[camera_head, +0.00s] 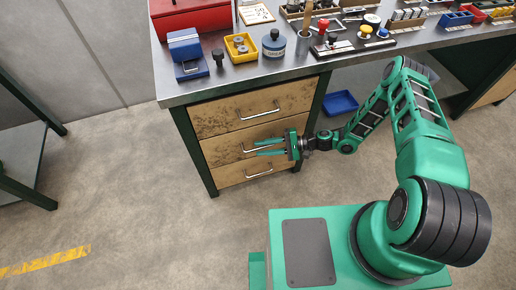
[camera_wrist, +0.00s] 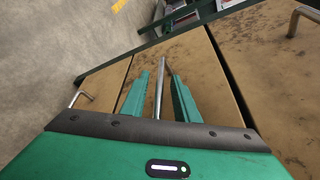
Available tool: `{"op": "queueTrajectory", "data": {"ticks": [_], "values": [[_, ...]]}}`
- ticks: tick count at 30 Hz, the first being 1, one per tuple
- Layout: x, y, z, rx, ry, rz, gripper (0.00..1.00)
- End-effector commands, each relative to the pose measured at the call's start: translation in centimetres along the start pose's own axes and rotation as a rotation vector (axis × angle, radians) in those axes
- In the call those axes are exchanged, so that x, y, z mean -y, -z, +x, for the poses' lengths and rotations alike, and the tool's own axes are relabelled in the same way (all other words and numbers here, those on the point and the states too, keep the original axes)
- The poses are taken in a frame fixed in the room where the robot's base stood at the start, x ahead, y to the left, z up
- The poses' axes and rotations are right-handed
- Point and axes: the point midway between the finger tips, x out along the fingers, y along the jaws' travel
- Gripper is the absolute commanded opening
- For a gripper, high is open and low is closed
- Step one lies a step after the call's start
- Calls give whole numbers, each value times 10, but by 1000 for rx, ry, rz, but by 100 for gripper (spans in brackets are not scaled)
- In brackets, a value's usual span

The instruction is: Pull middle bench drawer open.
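The middle bench drawer (camera_head: 222,150) has a worn wooden front and looks shut, level with the drawers above and below. Its metal bar handle (camera_wrist: 160,92) lies between the two green fingers of my gripper (camera_head: 257,148) in the wrist view. The fingers are apart, with a gap showing on each side of the bar. In the head view the fingers partly cover this handle, and its left end shows. Whether either finger touches the bar is not clear.
The top drawer (camera_head: 215,116) and bottom drawer (camera_head: 232,174) look shut, each with a metal handle. The grey benchtop (camera_head: 195,88) above holds tools, bins and a red box (camera_head: 190,15). A blue bin (camera_head: 341,102) sits under the bench. The floor before the drawers is clear.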

Motion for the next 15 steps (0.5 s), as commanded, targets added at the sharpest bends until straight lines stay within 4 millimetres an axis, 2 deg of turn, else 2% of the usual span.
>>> {"op": "queueTrajectory", "data": {"ticks": [6, 15], "values": [[0, 0, 21, 0, -1, 0, 28], [0, 0, 25, -1, 0, 0, 28]]}}
